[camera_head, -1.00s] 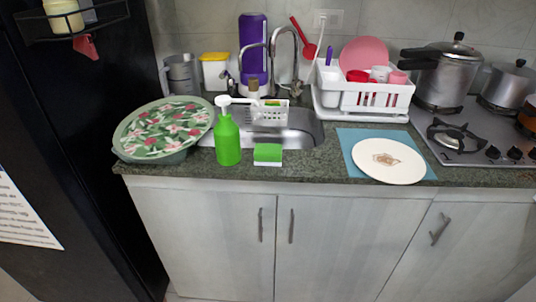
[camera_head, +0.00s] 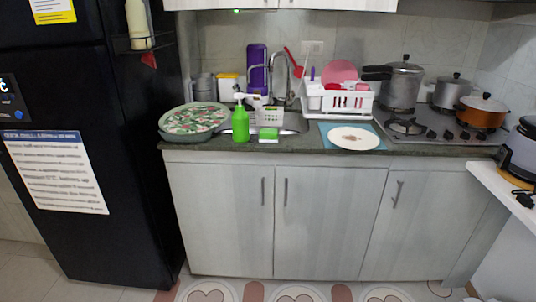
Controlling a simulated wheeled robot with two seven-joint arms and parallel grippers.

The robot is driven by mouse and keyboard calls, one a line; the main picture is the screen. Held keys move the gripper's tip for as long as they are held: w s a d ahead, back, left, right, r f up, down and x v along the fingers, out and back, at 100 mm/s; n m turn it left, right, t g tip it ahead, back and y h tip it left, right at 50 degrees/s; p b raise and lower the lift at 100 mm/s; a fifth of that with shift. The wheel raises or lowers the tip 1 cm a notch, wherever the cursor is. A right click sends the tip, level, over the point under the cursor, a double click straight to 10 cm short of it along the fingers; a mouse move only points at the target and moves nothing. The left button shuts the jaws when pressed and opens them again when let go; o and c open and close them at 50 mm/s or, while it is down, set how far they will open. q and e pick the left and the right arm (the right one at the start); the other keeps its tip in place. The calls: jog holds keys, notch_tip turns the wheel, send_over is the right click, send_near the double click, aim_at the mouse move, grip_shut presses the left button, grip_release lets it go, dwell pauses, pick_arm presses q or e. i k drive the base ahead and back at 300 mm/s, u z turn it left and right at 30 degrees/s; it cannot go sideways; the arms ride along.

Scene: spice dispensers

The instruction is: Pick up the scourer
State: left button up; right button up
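The scourer (camera_head: 268,134) is a small green block with a pale layer. It lies on the dark counter at the front edge of the sink. A green soap dispenser (camera_head: 240,124) with a white pump stands just left of it. Neither of my grippers shows in the head view.
A floral round tray (camera_head: 194,118) lies left of the dispenser. A white plate (camera_head: 354,138) on a blue mat lies to the right. Behind are the faucet (camera_head: 288,72), a white dish rack (camera_head: 338,100) and the stove with pots. A black fridge (camera_head: 90,150) stands left.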

aim_at(266, 135)
jog(key=z, duration=0.7)
jog(key=i, duration=0.45)
jog(key=z, duration=0.65)
jog(key=i, duration=0.9)
jog(key=u, duration=0.25)
